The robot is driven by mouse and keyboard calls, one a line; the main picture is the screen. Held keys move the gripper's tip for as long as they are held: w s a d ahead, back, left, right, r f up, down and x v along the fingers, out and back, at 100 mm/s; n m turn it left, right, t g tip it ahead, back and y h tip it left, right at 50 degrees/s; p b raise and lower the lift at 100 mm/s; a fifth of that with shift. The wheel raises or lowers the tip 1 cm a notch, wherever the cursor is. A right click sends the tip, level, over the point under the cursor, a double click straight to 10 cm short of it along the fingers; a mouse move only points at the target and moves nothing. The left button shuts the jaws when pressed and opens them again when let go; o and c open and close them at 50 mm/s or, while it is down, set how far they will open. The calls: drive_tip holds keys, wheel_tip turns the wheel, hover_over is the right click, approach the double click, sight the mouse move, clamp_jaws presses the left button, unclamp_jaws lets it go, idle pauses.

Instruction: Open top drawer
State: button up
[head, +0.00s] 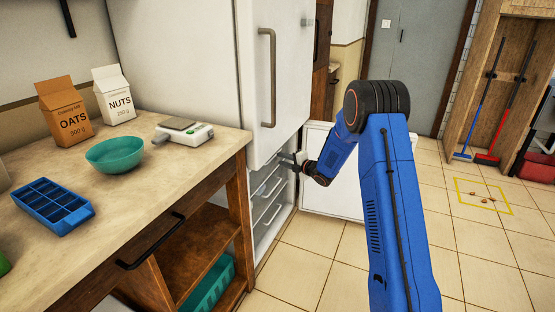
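A tall white fridge (190,50) stands behind the counter, and its upper door with a long metal handle (267,78) is shut. Its lower compartment is open and shows several stacked white drawers with handles. The top drawer (264,180) sits just under the upper door's lower edge. It looks pushed in, though its upper part is partly hidden. My gripper (288,160) is at the upper part of this opening, close to the top drawer's front. It is too small to tell whether it touches the drawer or how its fingers stand.
The lower door (333,178) stands swung open to the right, behind my arm. A wooden counter (150,185) on the left holds cartons, a teal bowl (115,154), a scale (184,133) and a blue tray (52,204).

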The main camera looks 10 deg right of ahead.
drive_tip(key=shift+x, duration=2.1)
clamp_jaws()
